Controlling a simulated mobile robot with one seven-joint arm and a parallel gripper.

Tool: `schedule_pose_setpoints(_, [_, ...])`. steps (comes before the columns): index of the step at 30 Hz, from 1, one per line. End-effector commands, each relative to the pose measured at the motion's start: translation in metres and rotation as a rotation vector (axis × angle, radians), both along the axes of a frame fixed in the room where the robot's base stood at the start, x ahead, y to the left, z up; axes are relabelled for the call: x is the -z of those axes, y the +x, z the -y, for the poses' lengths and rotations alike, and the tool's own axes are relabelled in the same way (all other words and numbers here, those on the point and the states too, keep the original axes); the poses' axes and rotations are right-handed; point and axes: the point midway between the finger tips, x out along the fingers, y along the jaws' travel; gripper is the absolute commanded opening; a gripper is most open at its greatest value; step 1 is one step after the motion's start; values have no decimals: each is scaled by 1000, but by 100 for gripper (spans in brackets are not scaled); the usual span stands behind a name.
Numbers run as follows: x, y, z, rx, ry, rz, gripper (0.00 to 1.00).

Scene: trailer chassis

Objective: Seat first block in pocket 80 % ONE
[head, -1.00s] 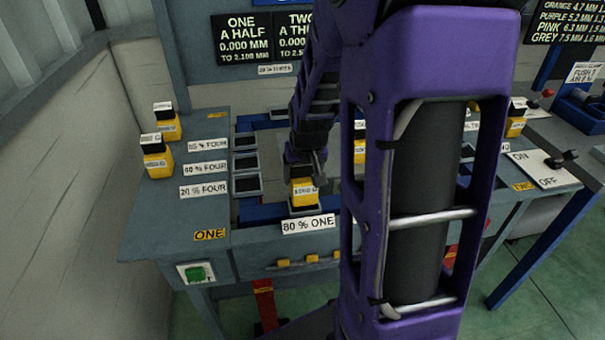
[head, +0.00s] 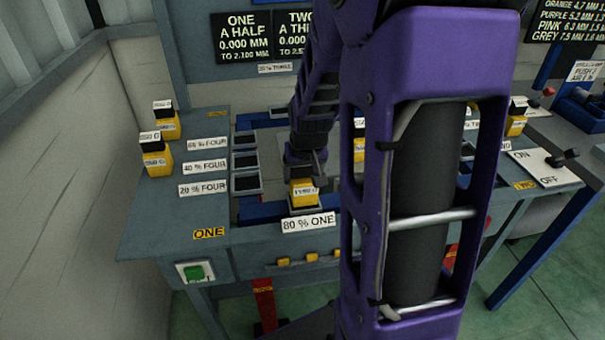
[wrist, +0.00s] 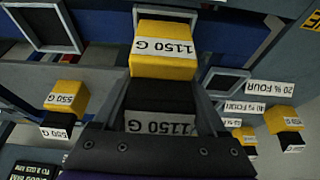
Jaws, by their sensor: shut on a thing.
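A yellow and black block (wrist: 165,66) marked 1150 G stands between the fingers of my gripper (wrist: 163,105) in the wrist view. My gripper is shut on its dark part. In the head view the block (head: 303,192) is upright at the pocket (head: 305,209) behind the label "80 % ONE" (head: 308,223). Its yellow end overlaps the pocket's grey frame in the wrist view. How deep it sits in the pocket I cannot tell. My gripper (head: 304,178) is above the pocket in the head view, with its fingers partly hidden.
Empty square pockets (head: 246,183) lie left of my gripper, beside labels "20 %", "40 %" and another "FOUR". Two yellow and black blocks (head: 154,163) stand at the bench's left edge. A lever (head: 564,158) marked ON and OFF is at right. My arm hides the bench's middle right.

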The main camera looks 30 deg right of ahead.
Motion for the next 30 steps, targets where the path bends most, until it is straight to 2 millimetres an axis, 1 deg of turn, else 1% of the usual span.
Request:
schedule_pose_setpoints(25, [17,1,0,0,-2,6,0])
schedule_pose_setpoints(26, [16,2,0,0,-2,6,78])
schedule_pose_setpoints(27, [15,2,0,0,-2,6,86])
schedule_pose_setpoints(29, [16,1,0,0,-1,5,96])
schedule_pose_setpoints(30, [16,1,0,0,-1,4,100])
